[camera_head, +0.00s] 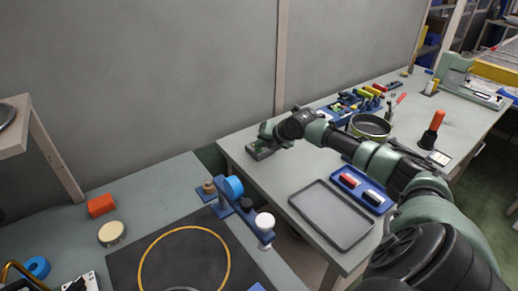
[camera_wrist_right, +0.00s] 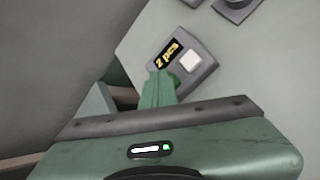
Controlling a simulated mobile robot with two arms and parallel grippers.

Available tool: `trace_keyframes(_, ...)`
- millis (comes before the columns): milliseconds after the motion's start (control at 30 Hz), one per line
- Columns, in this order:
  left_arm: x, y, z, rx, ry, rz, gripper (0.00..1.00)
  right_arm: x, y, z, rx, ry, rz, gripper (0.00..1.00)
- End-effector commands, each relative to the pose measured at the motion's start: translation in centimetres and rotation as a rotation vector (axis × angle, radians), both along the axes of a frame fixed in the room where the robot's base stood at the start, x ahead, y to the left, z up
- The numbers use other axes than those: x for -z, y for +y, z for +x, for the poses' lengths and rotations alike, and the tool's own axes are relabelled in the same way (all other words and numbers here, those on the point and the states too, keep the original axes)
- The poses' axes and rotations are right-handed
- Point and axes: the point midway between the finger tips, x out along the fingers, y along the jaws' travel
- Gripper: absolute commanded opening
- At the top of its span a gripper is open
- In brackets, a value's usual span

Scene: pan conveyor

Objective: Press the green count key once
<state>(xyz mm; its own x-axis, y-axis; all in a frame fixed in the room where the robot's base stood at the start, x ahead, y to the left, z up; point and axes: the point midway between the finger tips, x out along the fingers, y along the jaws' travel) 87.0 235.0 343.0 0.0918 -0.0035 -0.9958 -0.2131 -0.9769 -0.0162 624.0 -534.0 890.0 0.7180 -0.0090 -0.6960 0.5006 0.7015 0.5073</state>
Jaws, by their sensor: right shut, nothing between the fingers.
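The counter box (camera_head: 262,153) is a small dark grey unit on the table near the wall in the head view. In the right wrist view the counter box (camera_wrist_right: 206,67) has a display (camera_wrist_right: 167,54) reading "2 pcs" in yellow and a white key (camera_wrist_right: 191,61). My right gripper (camera_head: 262,141) is over the box, with its fingers shut and empty. In the right wrist view its green fingertips (camera_wrist_right: 159,76) overlap the box's lower left edge, below the display. Contact cannot be told. My left gripper is not in view.
A grey tray (camera_head: 331,214) and a blue holder (camera_head: 362,190) stand nearer on the same table. A dark pan (camera_head: 370,126) is farther right. A blue fixture (camera_head: 243,212) stands at the left table's edge. The wall is close behind the box.

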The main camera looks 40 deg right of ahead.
Motion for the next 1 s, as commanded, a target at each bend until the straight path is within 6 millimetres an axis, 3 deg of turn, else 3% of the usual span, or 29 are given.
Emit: trace_keyframes(1000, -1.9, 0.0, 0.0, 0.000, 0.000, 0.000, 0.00, -2.2, 0.0, 0.0, -0.001, 0.001, 0.001, 0.00)
